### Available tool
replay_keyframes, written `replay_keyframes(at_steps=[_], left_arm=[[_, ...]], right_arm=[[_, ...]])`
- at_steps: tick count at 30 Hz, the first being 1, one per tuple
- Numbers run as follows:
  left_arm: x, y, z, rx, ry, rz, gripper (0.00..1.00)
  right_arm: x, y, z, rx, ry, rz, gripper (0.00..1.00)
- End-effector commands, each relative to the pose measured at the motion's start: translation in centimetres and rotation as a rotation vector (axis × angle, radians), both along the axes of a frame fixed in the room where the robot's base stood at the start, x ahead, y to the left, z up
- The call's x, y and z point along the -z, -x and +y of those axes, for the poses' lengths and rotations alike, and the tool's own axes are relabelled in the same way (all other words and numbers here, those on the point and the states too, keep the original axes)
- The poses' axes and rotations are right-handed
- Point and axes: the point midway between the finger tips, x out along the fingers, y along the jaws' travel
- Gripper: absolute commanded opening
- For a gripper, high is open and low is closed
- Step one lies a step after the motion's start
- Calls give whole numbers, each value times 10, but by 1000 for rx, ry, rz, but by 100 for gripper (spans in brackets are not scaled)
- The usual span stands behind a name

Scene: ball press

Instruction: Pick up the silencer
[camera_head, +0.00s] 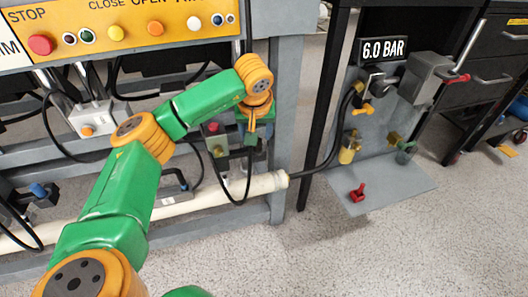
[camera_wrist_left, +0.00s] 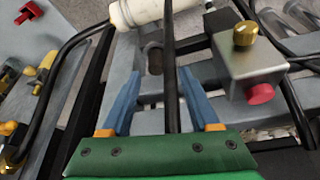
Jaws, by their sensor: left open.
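I cannot tell for certain which part is the silencer. A small brass-coloured rounded part (camera_wrist_left: 246,34) sits on a grey metal block (camera_wrist_left: 240,65) with a red button (camera_wrist_left: 260,93) in the left wrist view, right of my fingers. My left gripper (camera_wrist_left: 163,82) is open with blue fingers, and a black cable runs between them in the picture; contact cannot be told. In the head view the left gripper (camera_head: 250,128) is at the front of the machine frame, its fingertips hard to make out. My right gripper is out of view.
A cream tube (camera_head: 225,193) runs along the low frame. Right of it, a grey shelf (camera_head: 410,180) holds a red part (camera_head: 357,193), below a yellow fitting (camera_head: 349,148) and a 6.0 BAR sign (camera_head: 383,49). Black cables hang around the frame. The speckled floor in front is clear.

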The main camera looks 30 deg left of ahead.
Motion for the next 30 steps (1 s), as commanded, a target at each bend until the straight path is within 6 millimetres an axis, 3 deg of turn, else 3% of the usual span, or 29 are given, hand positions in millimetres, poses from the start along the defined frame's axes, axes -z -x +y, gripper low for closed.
replay_keyframes(at_steps=[1, 5, 13, 20, 30], left_arm=[[13, -2, -1, 0, 2, 2, 62], [31, -9, 2, -2, 4, 1, 62], [33, -11, 3, 0, 5, 0, 62], [33, -11, 3, -1, 6, 1, 0], [32, -11, 3, -1, 7, 0, 0]], right_arm=[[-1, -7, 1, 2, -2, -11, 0], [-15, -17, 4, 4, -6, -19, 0], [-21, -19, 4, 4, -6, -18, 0], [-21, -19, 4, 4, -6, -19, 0], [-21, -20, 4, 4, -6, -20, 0]])
